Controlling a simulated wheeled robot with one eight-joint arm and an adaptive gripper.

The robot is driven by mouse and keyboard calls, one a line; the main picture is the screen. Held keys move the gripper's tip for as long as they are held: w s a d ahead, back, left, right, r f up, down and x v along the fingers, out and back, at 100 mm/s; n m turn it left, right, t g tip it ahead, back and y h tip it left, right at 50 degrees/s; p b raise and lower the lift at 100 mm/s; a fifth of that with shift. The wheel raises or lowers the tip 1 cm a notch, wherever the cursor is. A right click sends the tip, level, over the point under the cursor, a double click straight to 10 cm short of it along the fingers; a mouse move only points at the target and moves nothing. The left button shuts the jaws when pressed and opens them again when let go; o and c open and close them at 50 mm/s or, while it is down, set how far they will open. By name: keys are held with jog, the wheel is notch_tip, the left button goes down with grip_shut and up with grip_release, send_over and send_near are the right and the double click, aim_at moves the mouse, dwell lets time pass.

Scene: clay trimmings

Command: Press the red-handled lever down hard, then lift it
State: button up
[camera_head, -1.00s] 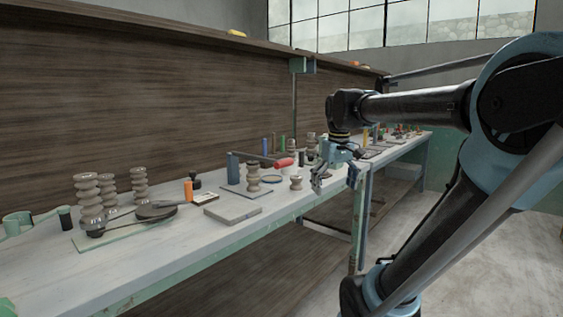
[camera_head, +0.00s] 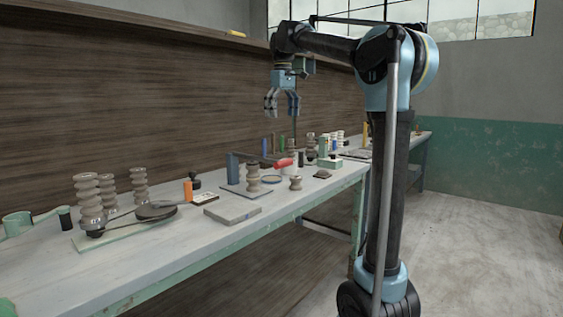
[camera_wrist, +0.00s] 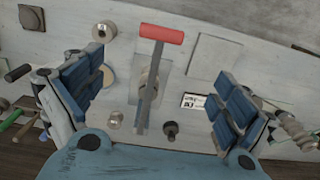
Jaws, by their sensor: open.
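The red-handled lever (camera_head: 284,163) is at the middle of the bench, its red grip pointing toward the bench's front edge. In the wrist view its red grip (camera_wrist: 162,34) tops a grey bar that runs across a round clay-coloured piece on a grey plate. My gripper (camera_head: 282,106) is open and empty, pointing down, well above the bench over the lever area. In the wrist view the lever bar lies between the two blue fingers of my gripper (camera_wrist: 156,95), not touched by them.
A flat grey slab (camera_head: 232,209) lies near the front edge. A green box (camera_head: 330,163) is to the right. The wooden wall backs the bench.

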jog(key=f, duration=1.7)
jog(key=shift+w+a, duration=0.15)
jog(key=shift+a, duration=0.1)
jog(key=c, duration=1.5)
